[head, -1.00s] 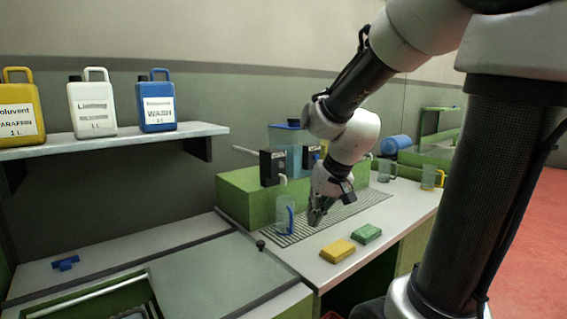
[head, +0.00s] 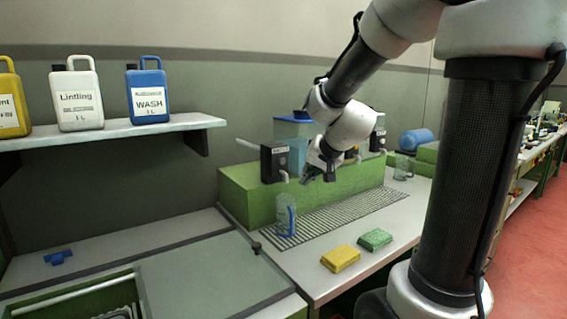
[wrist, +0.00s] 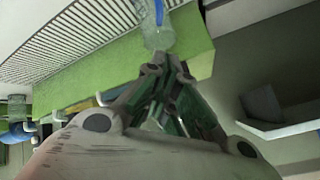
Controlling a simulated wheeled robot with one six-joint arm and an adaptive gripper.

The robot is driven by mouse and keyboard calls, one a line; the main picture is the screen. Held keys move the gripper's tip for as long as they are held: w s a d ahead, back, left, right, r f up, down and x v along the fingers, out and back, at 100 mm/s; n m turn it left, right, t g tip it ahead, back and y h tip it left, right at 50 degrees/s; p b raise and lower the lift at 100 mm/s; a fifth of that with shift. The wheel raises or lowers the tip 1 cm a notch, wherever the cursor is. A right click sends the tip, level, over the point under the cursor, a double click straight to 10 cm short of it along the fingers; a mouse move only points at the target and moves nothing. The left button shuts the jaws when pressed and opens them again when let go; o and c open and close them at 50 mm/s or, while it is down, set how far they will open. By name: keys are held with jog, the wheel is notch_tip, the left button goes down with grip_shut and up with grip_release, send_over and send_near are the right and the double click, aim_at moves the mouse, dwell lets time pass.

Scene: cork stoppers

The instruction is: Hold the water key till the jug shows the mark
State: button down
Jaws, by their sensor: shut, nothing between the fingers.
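A clear jug with a blue handle (head: 286,218) stands upright on the grated drain at the front of a green block. The jug looks empty, and any mark on it is too small to make out. A black tap unit (head: 273,162) with a pale spout is above and behind the jug; its label is unreadable and I cannot pick out its key. My gripper (head: 308,178) is shut and empty, just right of this tap unit and above the jug. In the wrist view my closed fingertips (wrist: 176,62) point toward the jug (wrist: 156,28), apart from it.
A second black tap unit (head: 378,141) is partly behind my arm, with another jug (head: 403,166) to its right. A yellow sponge (head: 340,258) and a green sponge (head: 375,239) lie near the counter's front edge. Bottles stand on the left shelf (head: 120,130).

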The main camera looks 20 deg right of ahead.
aim_at(282, 161)
jog(key=w+a, duration=0.1)
jog(key=w, duration=0.7)
jog(key=shift+w+a, duration=0.3)
jog(key=shift+a, duration=0.05)
jog(key=shift+w, duration=0.1)
dwell(1.2)
jog(key=shift+w+a, duration=0.1)
jog(key=shift+w, duration=0.2)
jog(key=shift+w, duration=0.4)
dwell(4.8)
